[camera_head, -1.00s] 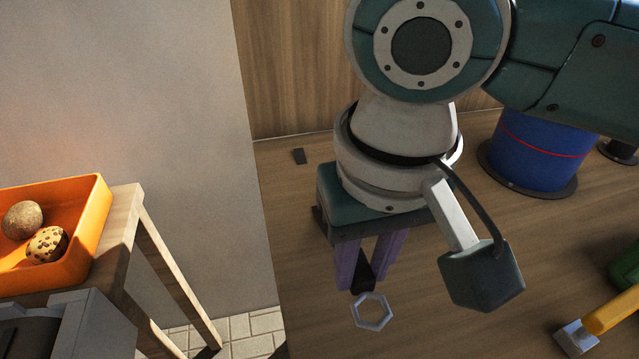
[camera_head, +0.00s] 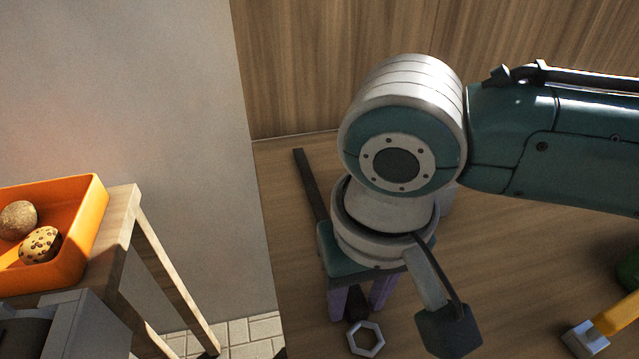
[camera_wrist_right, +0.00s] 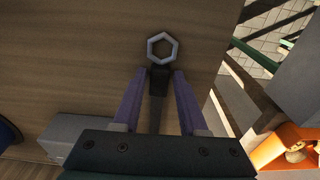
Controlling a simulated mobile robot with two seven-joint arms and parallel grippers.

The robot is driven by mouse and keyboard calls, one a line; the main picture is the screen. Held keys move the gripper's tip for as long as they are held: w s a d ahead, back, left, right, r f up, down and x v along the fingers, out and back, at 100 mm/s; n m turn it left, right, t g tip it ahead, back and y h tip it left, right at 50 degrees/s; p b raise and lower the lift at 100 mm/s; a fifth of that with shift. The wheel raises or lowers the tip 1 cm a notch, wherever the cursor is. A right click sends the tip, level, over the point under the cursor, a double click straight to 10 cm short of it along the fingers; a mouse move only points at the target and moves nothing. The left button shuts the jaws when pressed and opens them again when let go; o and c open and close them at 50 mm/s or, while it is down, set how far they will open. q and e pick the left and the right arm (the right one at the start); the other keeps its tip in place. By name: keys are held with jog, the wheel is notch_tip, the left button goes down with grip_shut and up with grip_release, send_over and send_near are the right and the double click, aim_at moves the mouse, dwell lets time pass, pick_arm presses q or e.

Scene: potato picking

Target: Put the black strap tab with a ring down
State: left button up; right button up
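The black strap tab (camera_head: 357,303) has a grey six-sided metal ring (camera_head: 365,339) at its end. My left gripper is not in view.
An orange tray (camera_head: 100,200) with two potato-like lumps stands on a wooden stand (camera_head: 135,200) at the left, separated from the table by a gap. A yellow-handled tool (camera_head: 617,316) lies at the right. Table around the ring looks clear.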

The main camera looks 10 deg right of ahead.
aim_at(359, 315)
jog(key=shift+o, duration=1)
notch_tip(359, 315, up, 12)
jog(key=s+p, duration=0.1)
jog(key=p, duration=0.2)
jog(key=s+a+f+n+t+y, duration=0.1)
jog(key=s+a+f+n+y, duration=0.1)
jog(key=s+a+y, duration=0.25)
jog(key=s+d+f+h, duration=0.1)
jog(key=s+d+h, duration=0.1)
jog(key=d, duration=0.5)
jog(key=s+d+f+t+h, duration=0.1)
jog(key=s+d+h, duration=0.1)
jog(key=s+d, duration=0.3)
jog(key=shift+s+d+f+t, duration=0.2)
jog(key=shift+s+d+t, duration=0.1)
jog(key=shift+d, duration=0.65)
jog(key=shift+r, duration=0.1)
